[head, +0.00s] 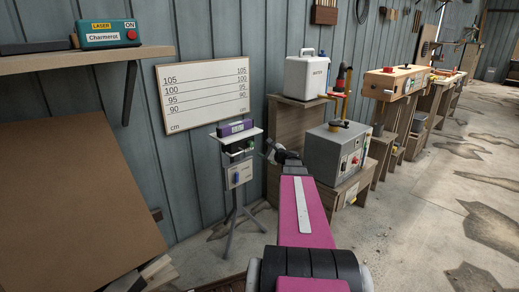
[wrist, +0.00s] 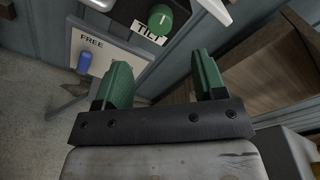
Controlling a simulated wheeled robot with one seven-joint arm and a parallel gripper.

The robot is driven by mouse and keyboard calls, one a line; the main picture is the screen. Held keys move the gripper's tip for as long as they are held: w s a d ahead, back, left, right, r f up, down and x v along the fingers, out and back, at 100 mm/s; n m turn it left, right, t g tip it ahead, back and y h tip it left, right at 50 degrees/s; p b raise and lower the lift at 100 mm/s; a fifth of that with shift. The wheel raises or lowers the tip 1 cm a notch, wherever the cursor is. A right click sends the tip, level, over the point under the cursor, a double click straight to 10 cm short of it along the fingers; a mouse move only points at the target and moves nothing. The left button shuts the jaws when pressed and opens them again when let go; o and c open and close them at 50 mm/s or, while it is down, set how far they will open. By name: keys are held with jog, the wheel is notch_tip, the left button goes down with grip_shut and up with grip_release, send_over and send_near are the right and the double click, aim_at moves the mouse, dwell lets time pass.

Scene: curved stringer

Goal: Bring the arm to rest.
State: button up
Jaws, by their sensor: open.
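My gripper (wrist: 164,82) shows in the wrist view with its two green fingers apart and nothing between them. Beyond the fingers is a green knob (wrist: 161,20) on a dark panel marked TILT. A white plate marked FREE (wrist: 107,52) with a blue lever (wrist: 85,62) is at the left. In the head view my pink arm (head: 303,215) reaches forward, and my gripper (head: 268,150) is small and dark beside the tripod stand (head: 240,175). I cannot tell from the head view whether the gripper touches the stand.
A grey control box (head: 335,150) stands on a wooden stand close to the right of my arm. A white container (head: 306,76) is behind it. A marked board (head: 203,93) hangs on the wall. A brown panel (head: 75,200) leans at left. Floor at right is open.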

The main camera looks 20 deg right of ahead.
jog(key=shift+s+d, duration=0.25)
jog(key=shift+s, duration=0.4)
jog(key=s+a+f+n+g, duration=0.3)
jog(key=a+f+n, duration=0.1)
jog(key=a, duration=0.3)
jog(key=s+a+f+n+g, duration=0.4)
jog(key=a+n, duration=0.1)
jog(key=a, duration=0.3)
jog(key=s+a+f+n+g, duration=0.3)
jog(key=a+f+n, duration=0.1)
jog(key=a, duration=0.3)
jog(key=s+a+f+n+g+h, duration=0.2)
jog(key=s+n+g+h, duration=0.1)
jog(key=s+n, duration=0.2)
jog(key=s+a+f+n+g+h, duration=0.3)
jog(key=s+n, duration=0.2)
jog(key=s, duration=0.4)
jog(key=shift+a+f, duration=0.15)
jog(key=shift+c, duration=0.3)
